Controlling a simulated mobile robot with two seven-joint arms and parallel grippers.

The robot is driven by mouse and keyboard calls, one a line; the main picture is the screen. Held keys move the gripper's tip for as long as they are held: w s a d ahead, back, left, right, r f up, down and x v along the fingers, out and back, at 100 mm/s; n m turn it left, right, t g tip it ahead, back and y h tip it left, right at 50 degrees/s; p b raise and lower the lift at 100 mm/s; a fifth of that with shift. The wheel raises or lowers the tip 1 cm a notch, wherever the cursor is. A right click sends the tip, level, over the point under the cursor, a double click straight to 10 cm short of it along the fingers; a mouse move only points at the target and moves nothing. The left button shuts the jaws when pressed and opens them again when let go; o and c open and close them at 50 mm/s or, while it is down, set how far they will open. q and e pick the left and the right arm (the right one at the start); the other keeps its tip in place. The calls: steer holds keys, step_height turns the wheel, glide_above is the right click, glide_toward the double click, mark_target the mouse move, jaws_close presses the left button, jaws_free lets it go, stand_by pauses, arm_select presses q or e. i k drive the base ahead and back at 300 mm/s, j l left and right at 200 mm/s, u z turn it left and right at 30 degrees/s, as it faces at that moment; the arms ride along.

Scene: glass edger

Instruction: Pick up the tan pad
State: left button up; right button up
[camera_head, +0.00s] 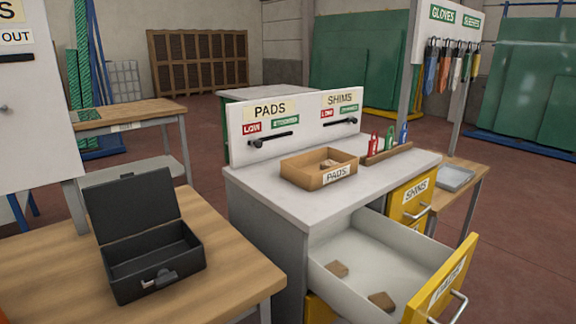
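A further tan piece (328,164) sits in the brown tray labelled PADS (300,180) on the grey cabinet top. I cannot tell which one the task means. Neither of my grippers shows in the head view.
The yellow drawer front (442,283) sticks out with a metal handle. The SHIMS drawer (412,199) looks shut. An open black box (150,259) stands on the wooden table (225,278).

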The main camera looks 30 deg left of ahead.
mark_target(325, 164)
steer(key=u, duration=0.85)
